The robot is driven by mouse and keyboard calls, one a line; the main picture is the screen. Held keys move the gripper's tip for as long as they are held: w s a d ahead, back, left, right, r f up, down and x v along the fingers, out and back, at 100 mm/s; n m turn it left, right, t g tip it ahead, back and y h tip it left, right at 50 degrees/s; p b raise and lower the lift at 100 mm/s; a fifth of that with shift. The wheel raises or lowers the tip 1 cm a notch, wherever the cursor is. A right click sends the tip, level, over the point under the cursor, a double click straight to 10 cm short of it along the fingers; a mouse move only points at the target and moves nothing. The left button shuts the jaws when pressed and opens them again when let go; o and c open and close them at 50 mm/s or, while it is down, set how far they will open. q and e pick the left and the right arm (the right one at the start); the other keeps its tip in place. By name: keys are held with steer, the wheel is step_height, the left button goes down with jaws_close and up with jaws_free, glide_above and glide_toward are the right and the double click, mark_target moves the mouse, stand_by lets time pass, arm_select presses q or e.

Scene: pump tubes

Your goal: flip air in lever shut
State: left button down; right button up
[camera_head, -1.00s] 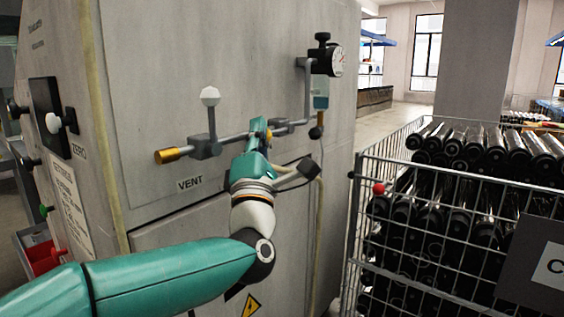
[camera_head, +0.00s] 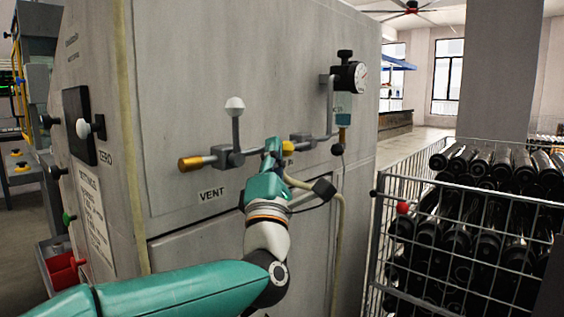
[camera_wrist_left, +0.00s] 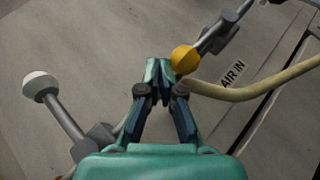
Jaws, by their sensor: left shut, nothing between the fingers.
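The air in lever ends in a yellow knob (camera_head: 288,147), in front of the pipe on the grey cabinet's face. The yellow knob (camera_wrist_left: 184,59) also shows large in the left wrist view, on a grey stem running up right to its valve, near the AIR IN label (camera_wrist_left: 232,73). My left gripper (camera_head: 270,150) is shut and empty, just left of the knob. In the left wrist view its fingertips (camera_wrist_left: 159,70) are together beside the knob; whether they touch it I cannot tell. My right gripper is not in view.
The vent lever with a white knob (camera_head: 235,104) stands upright left of my gripper. A pressure gauge (camera_head: 348,74) sits on the pipe's upper right. A hose (camera_wrist_left: 255,92) runs near the fingers.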

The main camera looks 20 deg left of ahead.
arm_select(q)
steer(key=s+d+f+b, duration=0.1)
steer(key=s+f, duration=0.1)
steer(key=f, duration=0.3)
steer(key=s+d+f, duration=0.2)
steer(key=f, duration=0.4)
steer(key=shift+b, duration=0.4)
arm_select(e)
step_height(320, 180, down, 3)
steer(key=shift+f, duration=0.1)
